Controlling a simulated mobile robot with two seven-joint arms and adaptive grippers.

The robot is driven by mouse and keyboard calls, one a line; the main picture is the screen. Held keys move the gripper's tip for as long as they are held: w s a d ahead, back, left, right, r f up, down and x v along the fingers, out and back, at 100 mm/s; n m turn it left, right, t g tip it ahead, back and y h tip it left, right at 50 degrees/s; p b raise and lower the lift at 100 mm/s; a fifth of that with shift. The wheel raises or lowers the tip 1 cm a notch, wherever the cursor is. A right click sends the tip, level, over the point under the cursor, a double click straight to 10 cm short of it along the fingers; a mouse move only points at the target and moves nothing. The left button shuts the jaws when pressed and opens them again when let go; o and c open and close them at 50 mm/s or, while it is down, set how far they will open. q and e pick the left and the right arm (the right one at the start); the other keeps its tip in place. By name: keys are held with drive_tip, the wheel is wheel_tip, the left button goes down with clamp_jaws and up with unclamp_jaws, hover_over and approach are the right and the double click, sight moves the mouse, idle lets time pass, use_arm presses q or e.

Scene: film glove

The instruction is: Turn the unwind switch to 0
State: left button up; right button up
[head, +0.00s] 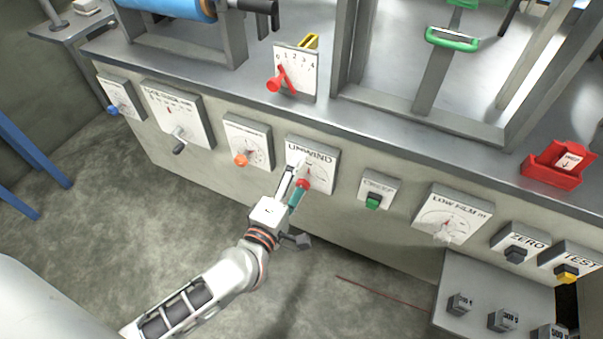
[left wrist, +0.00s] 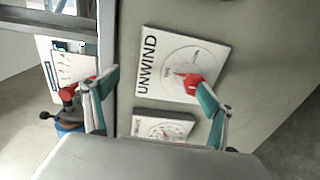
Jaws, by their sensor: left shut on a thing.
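The unwind switch is a red knob (head: 303,184) on a white panel (head: 325,158) marked UNWIND, on the front of the grey machine. In the left wrist view the knob (left wrist: 193,83) has a thin red pointer over a round scale; the scale marks are too small to read surely. My left gripper (head: 295,184) is at this knob, with its teal-tipped fingers against the panel's lower left in the head view. My right gripper is not in view.
Left of the panel are dials with an orange knob (head: 241,159), a dark handle (head: 179,148) and a blue knob (head: 113,110). To the right are a green button (head: 373,201) and a film dial (head: 449,216). A 0–4 scale with a red lever (head: 275,84) stands above.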

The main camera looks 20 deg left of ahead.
use_arm(q)
drive_tip(key=shift+s+r, duration=0.25)
drive_tip(key=shift+r, duration=0.75)
drive_tip(key=c, duration=0.4)
drive_tip(key=shift+s+f, duration=0.2)
drive_tip(key=shift+s, duration=0.05)
drive_tip(key=c, duration=0.3)
drive_tip(key=s, duration=0.3)
drive_tip(key=s+f, duration=0.1)
drive_tip(key=s, duration=0.2)
drive_tip(key=shift+f+b, duration=0.2)
drive_tip(key=shift+b, duration=0.15)
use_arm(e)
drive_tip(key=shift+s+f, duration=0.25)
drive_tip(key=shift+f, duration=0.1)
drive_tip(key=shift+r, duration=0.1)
use_arm(q)
drive_tip(key=shift+p, duration=0.3)
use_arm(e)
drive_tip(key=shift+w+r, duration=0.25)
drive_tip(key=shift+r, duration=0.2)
use_arm(q)
drive_tip(key=shift+a, duration=0.1)
